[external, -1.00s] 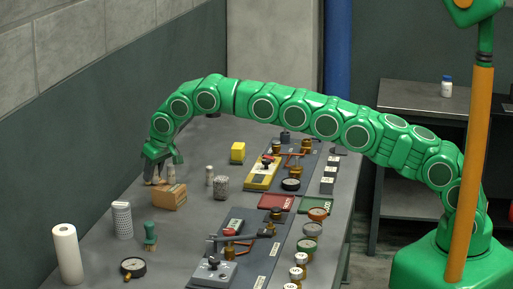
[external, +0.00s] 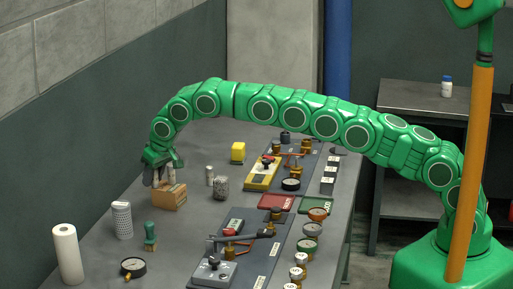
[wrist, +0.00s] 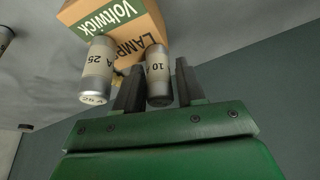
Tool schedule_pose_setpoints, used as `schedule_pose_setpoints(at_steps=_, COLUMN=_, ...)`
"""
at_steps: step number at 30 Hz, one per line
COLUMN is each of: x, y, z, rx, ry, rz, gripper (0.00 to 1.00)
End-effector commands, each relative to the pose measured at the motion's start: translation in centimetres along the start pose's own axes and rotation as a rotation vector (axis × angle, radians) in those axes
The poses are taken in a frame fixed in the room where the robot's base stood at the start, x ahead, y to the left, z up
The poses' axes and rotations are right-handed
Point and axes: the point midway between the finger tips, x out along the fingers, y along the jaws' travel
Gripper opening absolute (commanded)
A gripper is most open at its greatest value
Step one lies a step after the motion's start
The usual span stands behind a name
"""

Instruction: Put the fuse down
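In the wrist view a grey fuse with a cream "10 A" label (wrist: 158,76) sits between the two dark fingers of my gripper (wrist: 160,85). The fingers lie close along both of its sides, shut on it. A second fuse, labelled 25 A (wrist: 97,70), is outside the fingers on the left. Beyond both is a cardboard lamp box (wrist: 112,28). In the external view my gripper (external: 163,173) points down at the far-left part of the bench, just behind the cardboard box (external: 170,198). The fuses are small there and partly hidden by the fingers.
A small cylinder (external: 209,175) and mesh cup (external: 221,187) stand right of the box. Panels with fittings fill the right side.

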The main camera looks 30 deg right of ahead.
Motion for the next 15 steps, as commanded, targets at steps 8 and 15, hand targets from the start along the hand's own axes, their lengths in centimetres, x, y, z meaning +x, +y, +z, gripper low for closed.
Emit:
schedule_pose_setpoints(at_steps=8, x=-1.5, y=0.0, z=-0.1, rx=0.0, ry=0.001, rz=0.0, gripper=0.39)
schedule_pose_setpoints(at_steps=15, x=-4.3, y=0.0, z=-0.1, rx=-0.001, ry=0.002, rz=0.0, gripper=0.39)
